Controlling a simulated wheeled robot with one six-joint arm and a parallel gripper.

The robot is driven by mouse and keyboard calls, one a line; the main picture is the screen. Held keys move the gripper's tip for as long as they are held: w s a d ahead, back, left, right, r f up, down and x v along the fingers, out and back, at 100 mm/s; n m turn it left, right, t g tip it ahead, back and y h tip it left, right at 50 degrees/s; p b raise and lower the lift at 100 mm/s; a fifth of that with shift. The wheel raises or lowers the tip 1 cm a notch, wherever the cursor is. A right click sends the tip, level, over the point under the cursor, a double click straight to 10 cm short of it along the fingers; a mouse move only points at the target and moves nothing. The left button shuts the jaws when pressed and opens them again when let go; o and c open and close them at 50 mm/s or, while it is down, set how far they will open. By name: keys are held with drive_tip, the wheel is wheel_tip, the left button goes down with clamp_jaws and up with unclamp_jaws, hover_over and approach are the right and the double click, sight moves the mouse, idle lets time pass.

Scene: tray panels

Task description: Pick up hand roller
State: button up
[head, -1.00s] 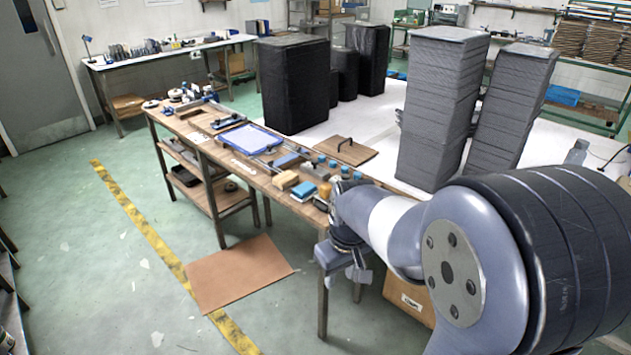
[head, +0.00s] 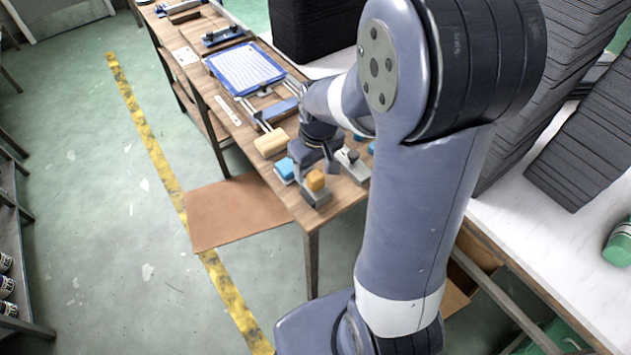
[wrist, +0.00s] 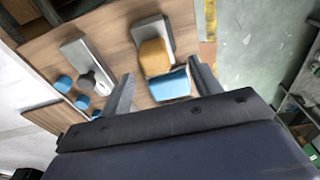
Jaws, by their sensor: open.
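My gripper (head: 314,162) is open above the near end of the wooden workbench (head: 345,193). In the wrist view its two fingers (wrist: 160,69) are spread, with a blue block-like piece (wrist: 170,86) between and beyond them. This blue piece also shows in the head view (head: 285,170), just left of my gripper. Beside it sits a grey metal holder (wrist: 147,26) with a tan-orange block (wrist: 154,57). A grey piece with a dark knob (wrist: 87,79) lies to the left in the wrist view. I cannot tell for certain which of these is the hand roller.
A tan block (head: 271,143) and a blue-white tray panel (head: 245,68) lie farther along the bench. Several blue caps (wrist: 82,102) stand near the knobbed piece. Dark stacks and a white table (head: 530,235) are at right. Green floor is open at left.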

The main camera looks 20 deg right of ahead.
sight(316, 175)
drive_tip(key=f, duration=0.4)
drive_tip(key=shift+w+d+f, duration=0.15)
drive_tip(key=shift+d+f, duration=0.15)
drive_tip(key=shift+f, duration=0.1)
drive_tip(key=shift+c, duration=0.2)
drive_tip(key=c, duration=1.2)
drive_tip(key=shift+r, duration=0.15)
wheel_tip(316, 175, up, 10)
drive_tip(key=shift+f, duration=0.1)
